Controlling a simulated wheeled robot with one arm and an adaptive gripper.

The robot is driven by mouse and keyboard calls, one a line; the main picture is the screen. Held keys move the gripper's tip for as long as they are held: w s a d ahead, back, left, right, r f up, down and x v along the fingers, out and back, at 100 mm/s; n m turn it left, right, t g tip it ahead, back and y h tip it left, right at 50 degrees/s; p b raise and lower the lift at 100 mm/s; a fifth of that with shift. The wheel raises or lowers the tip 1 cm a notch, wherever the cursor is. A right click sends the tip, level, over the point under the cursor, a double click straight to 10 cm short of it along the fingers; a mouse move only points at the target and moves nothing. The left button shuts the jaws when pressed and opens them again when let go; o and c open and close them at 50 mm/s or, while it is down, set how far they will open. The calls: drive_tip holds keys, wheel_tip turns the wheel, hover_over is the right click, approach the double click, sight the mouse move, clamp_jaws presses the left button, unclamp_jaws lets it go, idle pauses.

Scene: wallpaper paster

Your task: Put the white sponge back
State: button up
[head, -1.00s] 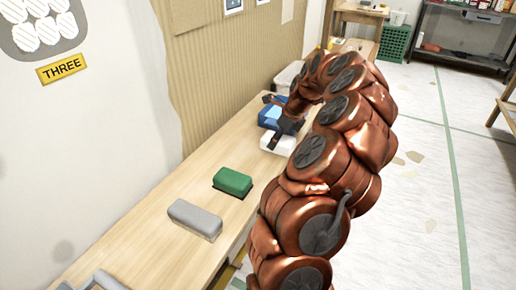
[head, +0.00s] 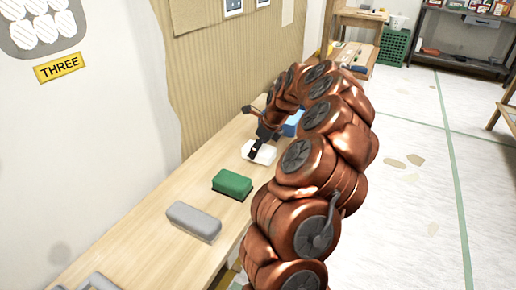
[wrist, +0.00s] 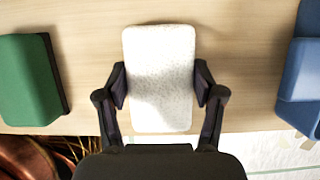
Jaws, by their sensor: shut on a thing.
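The white sponge (head: 259,152) is in line with a row of things on the long wooden table. In the wrist view the white sponge (wrist: 160,78) is a pale speckled block between the two dark fingers. My gripper (wrist: 160,85) is shut on its sides, with a finger pad against each long edge. In the head view my gripper (head: 262,145) reaches down onto it from above. Whether the sponge touches the table or hangs just above it I cannot tell.
A green block (head: 232,184) and a grey block (head: 194,220) lie nearer on the table (head: 150,240). A blue thing (head: 292,122) is beyond the sponge, partly behind my arm; it also shows in the wrist view (wrist: 300,80). The wall stands along the left.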

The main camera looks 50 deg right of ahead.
drive_tip(key=shift+f, duration=0.1)
drive_tip(key=o, duration=1.2)
drive_tip(key=shift+f, duration=0.1)
drive_tip(key=shift+b, duration=0.35)
